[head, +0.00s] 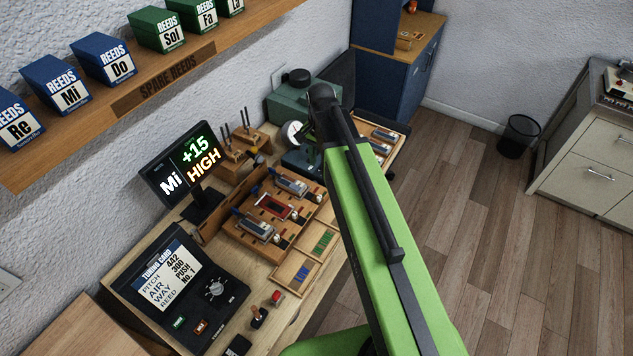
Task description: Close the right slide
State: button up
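A wooden board (236,233) on the bench carries a metal block with blue parts at its far end (291,186) and a similar one at its near end (257,228). A red framed plate (273,207) lies between them. I cannot tell which part is the right slide, or whether it is open or closed. My green arm crosses the picture from bottom right up to a dark joint near the top middle, covering part of the bench. My gripper does not show.
A display (181,166) reads "Mi +15 HIGH". A tuning card console (181,287) stands at the near left. A tray of blue and green pieces (291,271) lies beside the board. The reed shelf (160,82) overhangs the bench.

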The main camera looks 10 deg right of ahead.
aim_at(319, 196)
notch_tip(319, 196, down, 18)
jog(key=b, duration=1.8)
jog(key=shift+w+r, duration=0.1)
jog(key=shift+r, duration=0.2)
grip_shut()
